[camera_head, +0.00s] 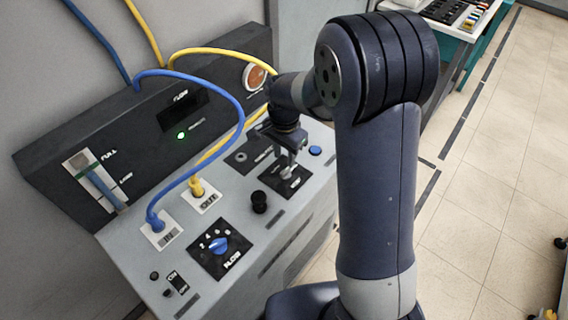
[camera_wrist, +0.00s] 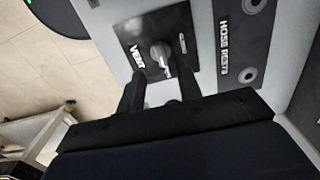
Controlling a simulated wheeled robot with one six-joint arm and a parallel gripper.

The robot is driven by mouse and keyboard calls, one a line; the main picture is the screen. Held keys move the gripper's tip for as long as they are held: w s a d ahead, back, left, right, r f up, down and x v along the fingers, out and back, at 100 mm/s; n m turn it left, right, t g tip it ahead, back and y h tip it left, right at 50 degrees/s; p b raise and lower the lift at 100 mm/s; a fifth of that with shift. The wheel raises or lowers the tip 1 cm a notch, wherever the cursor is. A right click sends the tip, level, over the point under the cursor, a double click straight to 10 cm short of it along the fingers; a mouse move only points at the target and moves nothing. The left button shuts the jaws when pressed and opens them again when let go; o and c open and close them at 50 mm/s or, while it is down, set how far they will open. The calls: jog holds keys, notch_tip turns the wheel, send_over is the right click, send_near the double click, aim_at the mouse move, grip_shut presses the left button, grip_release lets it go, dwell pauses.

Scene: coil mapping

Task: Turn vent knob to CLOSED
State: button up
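The vent knob (camera_wrist: 159,54) is a small grey knob on a black plate marked VENT (camera_wrist: 178,24). Its narrow end points toward the bottom of the wrist view. A label beside it is too small to read. In the head view the knob (camera_head: 286,173) shows under my gripper (camera_head: 290,158) at the panel's right part. In the wrist view my gripper (camera_wrist: 158,78) has its two dark fingers apart. The knob lies between and just beyond the fingertips. I cannot tell whether either finger touches it.
The grey panel (camera_head: 120,235) holds a blue FLOW knob (camera_head: 219,245), a black knob (camera_head: 259,202), a blue button (camera_head: 315,150), and blue (camera_head: 236,115) and yellow (camera_head: 197,188) hoses. A HOSE RESTS plate (camera_wrist: 240,45) lies right of the vent plate. Open floor is at the right.

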aim_at(285, 171)
notch_tip(285, 171, down, 6)
jog(key=shift+f+p, duration=0.1)
jog(key=shift+p, duration=0.2)
grip_shut()
dwell(0.3)
